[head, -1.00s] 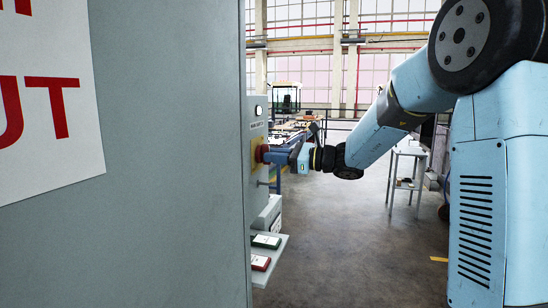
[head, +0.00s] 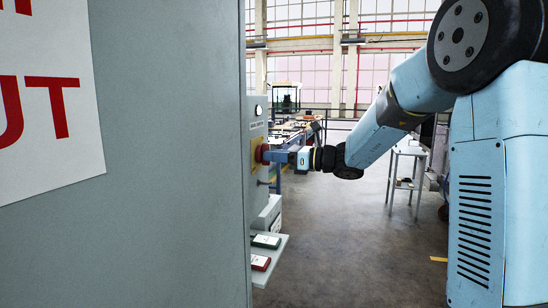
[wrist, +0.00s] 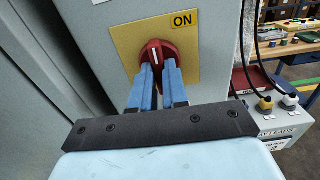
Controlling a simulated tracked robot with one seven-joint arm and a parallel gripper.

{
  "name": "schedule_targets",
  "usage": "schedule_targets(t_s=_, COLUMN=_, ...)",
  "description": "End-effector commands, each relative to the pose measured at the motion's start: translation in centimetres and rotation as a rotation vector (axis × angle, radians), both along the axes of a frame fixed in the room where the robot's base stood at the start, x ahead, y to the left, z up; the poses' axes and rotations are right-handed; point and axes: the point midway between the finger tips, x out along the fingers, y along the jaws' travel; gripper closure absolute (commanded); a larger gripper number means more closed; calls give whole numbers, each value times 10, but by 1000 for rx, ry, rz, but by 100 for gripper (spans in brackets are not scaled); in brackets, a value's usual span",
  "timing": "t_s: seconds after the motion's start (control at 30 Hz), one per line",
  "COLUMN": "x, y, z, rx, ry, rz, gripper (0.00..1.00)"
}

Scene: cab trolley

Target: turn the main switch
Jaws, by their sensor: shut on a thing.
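The main switch is a red rotary knob (wrist: 155,55) on a yellow plate (wrist: 128,42) on the grey cabinet front. A white line on the knob points up, slightly left, and the word ON stands at the plate's upper right. My gripper (wrist: 158,72) is shut on the knob, with one blue finger on each side of its grip. In the head view, my gripper (head: 268,155) reaches the knob (head: 261,153) from the right. The fingers hide the lower part of the knob.
A small shelf (head: 273,258) below the switch holds a green and a red item. In the wrist view, a grey box (wrist: 275,122) with yellow and white plugs stands at the right. Workbenches are behind. The floor (head: 350,240) to the right is clear.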

Motion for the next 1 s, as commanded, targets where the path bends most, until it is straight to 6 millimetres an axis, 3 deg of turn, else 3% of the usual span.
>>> schedule_targets(t_s=0.1, x=0, y=-1, z=-3, rx=-2, ry=5, rz=-3, gripper=100)
schedule_targets(t_s=0.13, x=0, y=-1, z=-3, rx=-2, ry=5, rz=-3, gripper=83)
schedule_targets(t_s=0.37, x=0, y=-1, z=-1, rx=-1, ry=1, rz=-2, gripper=61)
schedule_targets(t_s=0.73, x=-2, y=-7, z=0, rx=0, ry=0, rz=-2, gripper=61)
schedule_targets(t_s=1.0, x=-16, y=-48, z=-1, rx=-1, ry=-1, rz=-4, gripper=61)
